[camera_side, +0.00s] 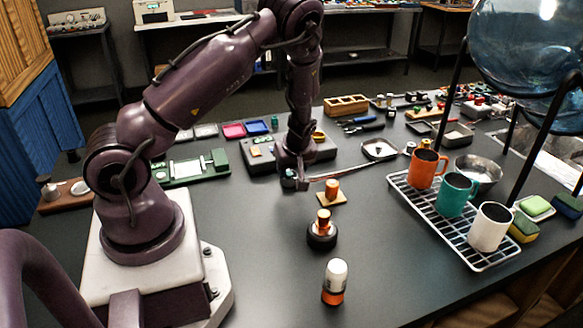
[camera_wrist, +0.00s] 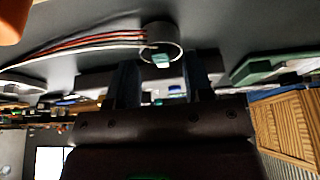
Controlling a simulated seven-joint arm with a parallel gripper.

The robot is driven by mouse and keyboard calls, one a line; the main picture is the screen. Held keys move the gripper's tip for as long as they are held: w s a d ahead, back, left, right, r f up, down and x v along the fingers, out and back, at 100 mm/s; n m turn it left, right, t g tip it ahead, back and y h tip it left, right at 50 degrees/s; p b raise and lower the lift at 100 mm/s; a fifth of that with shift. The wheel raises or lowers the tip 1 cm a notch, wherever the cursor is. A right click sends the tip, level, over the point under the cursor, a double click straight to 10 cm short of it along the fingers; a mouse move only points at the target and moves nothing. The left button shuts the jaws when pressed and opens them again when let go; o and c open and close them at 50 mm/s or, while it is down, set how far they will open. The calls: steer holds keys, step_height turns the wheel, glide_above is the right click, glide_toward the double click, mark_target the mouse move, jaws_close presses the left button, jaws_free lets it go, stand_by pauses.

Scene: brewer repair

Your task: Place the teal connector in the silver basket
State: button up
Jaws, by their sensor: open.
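The teal connector (camera_wrist: 161,60) shows in the wrist view at the end of a bundle of red and white wires, by a pale round part. It lies beyond and roughly between the two fingers of my gripper (camera_wrist: 160,72), which are apart. In the side view, a small teal piece (camera_side: 288,174) shows at my gripper (camera_side: 291,183), low over the table; I cannot tell whether they touch. A silver metal bowl, which looks like the silver basket (camera_side: 482,168), stands at the right behind the mugs, partly hidden by them.
A wire rack (camera_side: 418,212) holds orange, teal and white mugs. A large blue glass vessel (camera_side: 525,50) on black legs stands above the right side. An orange-topped piece (camera_side: 323,222) and a white-capped bottle (camera_side: 335,281) stand in front. Bare table lies between them and the rack.

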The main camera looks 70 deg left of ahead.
mark_target(291, 179)
step_height(291, 179, up, 7)
stand_by(0.6)
